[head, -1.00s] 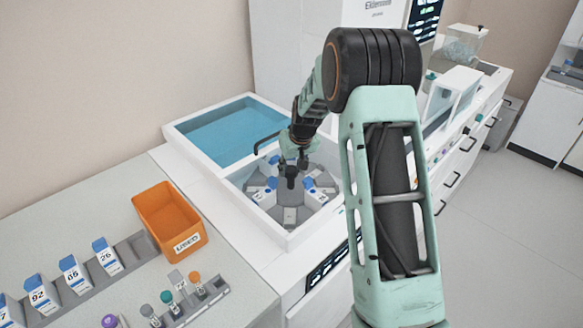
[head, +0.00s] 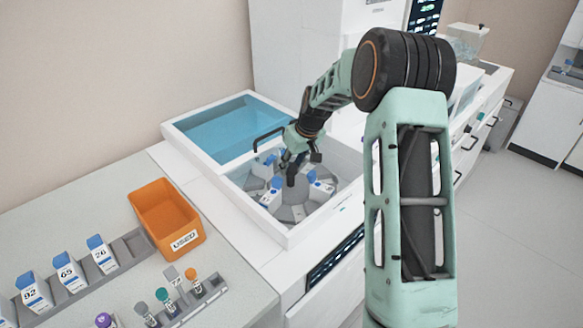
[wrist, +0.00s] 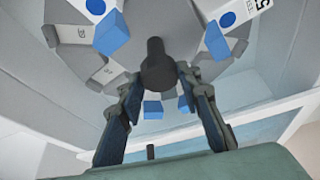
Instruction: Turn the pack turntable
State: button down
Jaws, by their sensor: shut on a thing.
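The pack turntable (head: 292,213) is a round grey carousel with wedge-shaped slots, sunk in a white-walled bay. The exact finger contact is partly hidden in the head view.
A raised blue-panelled lid (head: 232,127) with a black handle (head: 268,136) is behind the bay. White walls (head: 250,212) surround the turntable closely. On the left counter are an orange USED bin (head: 165,205), a rack of white packs (head: 68,272) and a tube rack (head: 205,295).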

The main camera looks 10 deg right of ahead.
jog(key=shift+d+n+y+b, duration=0.1)
jog(key=shift+n+y+b, duration=0.45)
jog(key=shift+n, duration=0.85)
jog(key=shift+w+n+g+y, duration=0.1)
jog(key=shift+n+g+y, duration=0.15)
jog(key=shift+n+g, duration=0.6)
jog(key=shift+n, duration=0.75)
jog(key=c, duration=1.4)
grip_release()
jog(key=shift+r, duration=0.15)
jog(key=v, duration=1.2)
jog(key=shift+d, duration=0.1)
